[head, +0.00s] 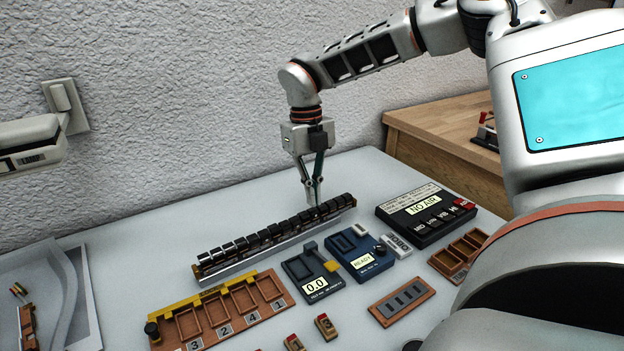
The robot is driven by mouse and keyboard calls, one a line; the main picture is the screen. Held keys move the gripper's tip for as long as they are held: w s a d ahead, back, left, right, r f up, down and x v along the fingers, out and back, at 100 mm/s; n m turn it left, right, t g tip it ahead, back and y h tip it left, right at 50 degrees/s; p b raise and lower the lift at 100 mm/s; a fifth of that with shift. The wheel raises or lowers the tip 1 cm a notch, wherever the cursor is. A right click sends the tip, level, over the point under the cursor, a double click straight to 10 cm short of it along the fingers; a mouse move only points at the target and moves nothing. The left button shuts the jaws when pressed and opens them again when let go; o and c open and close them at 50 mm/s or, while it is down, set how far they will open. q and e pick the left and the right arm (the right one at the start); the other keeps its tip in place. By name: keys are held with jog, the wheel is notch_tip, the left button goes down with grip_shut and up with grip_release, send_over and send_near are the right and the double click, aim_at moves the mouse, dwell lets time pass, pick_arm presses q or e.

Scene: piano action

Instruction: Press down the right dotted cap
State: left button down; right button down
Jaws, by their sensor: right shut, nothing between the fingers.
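A long row of dark caps (262,238) sits on a pale rail on the table. I cannot make out dots on any cap at this size, so I cannot tell which one is the right dotted cap. My right gripper (314,205) points straight down with its fingers closed together and nothing between them. Its tips are at the row, towards its right end, and hide part of the caps there. I cannot tell whether the tips touch a cap. My left gripper is not in view.
In front of the row stand a numbered brown tray (236,326), a grey device reading 0.0 (297,269) and a blue READY device (346,245). A black NO AIR box (401,226) is to the right. Small red-topped blocks (325,325) lie at the front.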

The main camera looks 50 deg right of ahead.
aim_at(313, 210)
jog(key=shift+s+f+b, duration=0.1)
jog(key=shift+f+b, duration=0.25)
jog(key=shift+f, duration=0.75)
dwell(0.4)
jog(key=shift+r+p, duration=0.4)
jog(key=shift+r, duration=3.2)
